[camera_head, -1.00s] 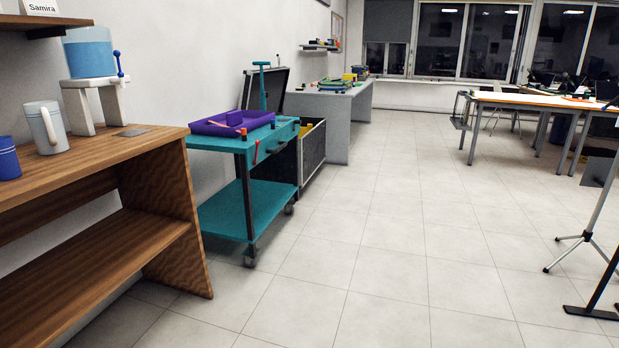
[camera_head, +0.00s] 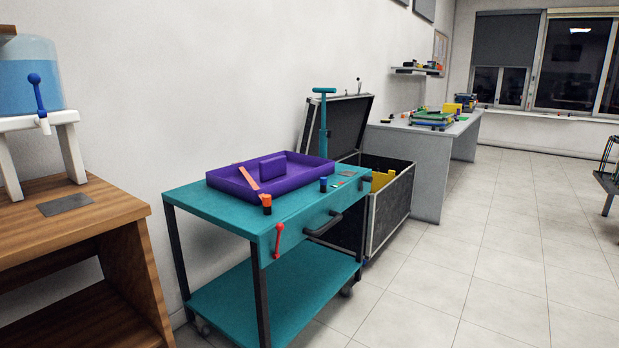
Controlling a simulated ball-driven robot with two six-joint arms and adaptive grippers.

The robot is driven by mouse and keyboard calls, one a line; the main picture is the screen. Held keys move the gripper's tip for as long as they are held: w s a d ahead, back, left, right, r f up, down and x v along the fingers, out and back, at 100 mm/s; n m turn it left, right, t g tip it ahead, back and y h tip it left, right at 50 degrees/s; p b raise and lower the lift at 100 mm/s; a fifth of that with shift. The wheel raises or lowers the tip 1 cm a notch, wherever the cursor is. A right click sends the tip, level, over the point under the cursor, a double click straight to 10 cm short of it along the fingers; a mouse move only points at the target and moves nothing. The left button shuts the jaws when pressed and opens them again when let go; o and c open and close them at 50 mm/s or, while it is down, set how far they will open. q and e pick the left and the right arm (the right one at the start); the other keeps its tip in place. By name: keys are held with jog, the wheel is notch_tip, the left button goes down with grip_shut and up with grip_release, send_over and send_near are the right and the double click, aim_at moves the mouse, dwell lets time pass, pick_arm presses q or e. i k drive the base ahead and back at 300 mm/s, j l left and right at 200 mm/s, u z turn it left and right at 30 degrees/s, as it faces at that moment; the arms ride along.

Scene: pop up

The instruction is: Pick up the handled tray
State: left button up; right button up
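A purple tray (camera_head: 228,187) with raised walls sits on the top of a teal wheeled cart (camera_head: 196,205), near the middle of the head view. An orange strip (camera_head: 248,180) and a purple block (camera_head: 272,167) lie in it. I cannot make out handles on this tray. A black bar handle (camera_head: 323,224) is fixed to the cart's front drawer. Neither of my grippers shows in the head view.
A wooden table (camera_head: 95,215) with a blue water dispenser (camera_head: 30,75) stands at the left. An open black case (camera_head: 392,205) and a grey desk (camera_head: 432,170) stand beyond the cart. Open tiled floor (camera_head: 480,270) lies at the right.

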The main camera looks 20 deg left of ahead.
aim_at(277, 174)
jog(key=i+l+u, duration=0.1)
jog(key=i+u, duration=0.4)
jog(key=i+l+u, duration=0.3)
jog(key=i+u, duration=0.15)
jog(key=i+l+u, duration=0.5)
jog(key=k+j, duration=0.1)
